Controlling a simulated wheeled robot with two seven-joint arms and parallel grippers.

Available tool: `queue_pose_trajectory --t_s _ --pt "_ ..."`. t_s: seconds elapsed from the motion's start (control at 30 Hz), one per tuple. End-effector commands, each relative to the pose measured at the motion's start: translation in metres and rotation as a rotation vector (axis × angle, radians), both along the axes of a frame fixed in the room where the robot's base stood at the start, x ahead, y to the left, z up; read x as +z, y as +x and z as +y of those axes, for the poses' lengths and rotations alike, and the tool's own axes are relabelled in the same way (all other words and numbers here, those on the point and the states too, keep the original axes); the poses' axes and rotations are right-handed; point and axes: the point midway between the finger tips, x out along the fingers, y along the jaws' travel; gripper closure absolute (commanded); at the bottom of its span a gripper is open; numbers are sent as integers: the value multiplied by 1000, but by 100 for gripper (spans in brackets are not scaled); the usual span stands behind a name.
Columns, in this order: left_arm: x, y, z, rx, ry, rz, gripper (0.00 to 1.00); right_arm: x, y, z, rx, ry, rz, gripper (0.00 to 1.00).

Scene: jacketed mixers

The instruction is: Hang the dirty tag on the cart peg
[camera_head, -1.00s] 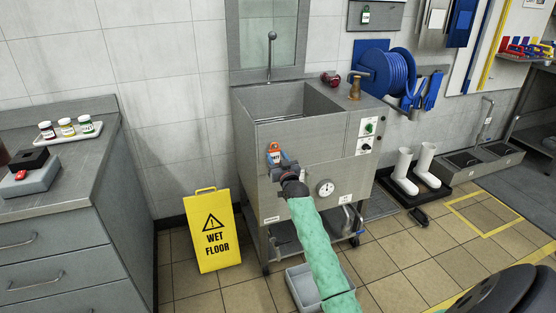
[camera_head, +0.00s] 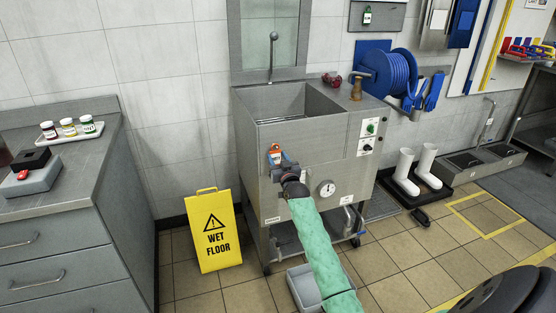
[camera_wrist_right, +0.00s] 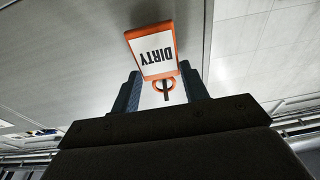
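The dirty tag (camera_head: 274,154) is a small orange-framed white tag. In the right wrist view the tag (camera_wrist_right: 152,50) reads DIRTY upside down, with its orange ring towards my palm. My right gripper (camera_head: 281,163) is in front of the steel sink unit, its green-sleeved arm coming from below. In the right wrist view its two dark fingers (camera_wrist_right: 162,80) flank the tag's ring end, and the tag sticks out past the tips. A thin dark piece shows at the ring; I cannot tell if it is a peg. My left gripper is not in view.
The wheeled steel sink unit (camera_head: 290,207) has a gauge and switches on its front. A yellow wet floor sign (camera_head: 214,231) stands at its left. A grey bin (camera_head: 303,286) is under my arm. White boots (camera_head: 426,166) stand on the right. A grey counter (camera_head: 60,207) is at the left.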

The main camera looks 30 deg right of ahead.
Motion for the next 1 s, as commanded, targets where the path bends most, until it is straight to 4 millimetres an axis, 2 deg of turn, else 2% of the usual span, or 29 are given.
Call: queue_pose_trajectory --t_s 0.03,0.1,0.13,0.47,0.67,1.0 --pt "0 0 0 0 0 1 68 0 0 0 0 0 0 46" --pt "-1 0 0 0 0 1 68 0 0 0 0 0 0 32" --pt "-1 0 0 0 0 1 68 0 0 0 0 0 0 31" --pt "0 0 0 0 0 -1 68 -1 -2 1 0 0 0 31" --pt "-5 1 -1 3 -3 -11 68 -6 -23 5 0 1 1 31" --pt "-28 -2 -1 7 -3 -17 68 -13 -65 14 0 0 1 31"
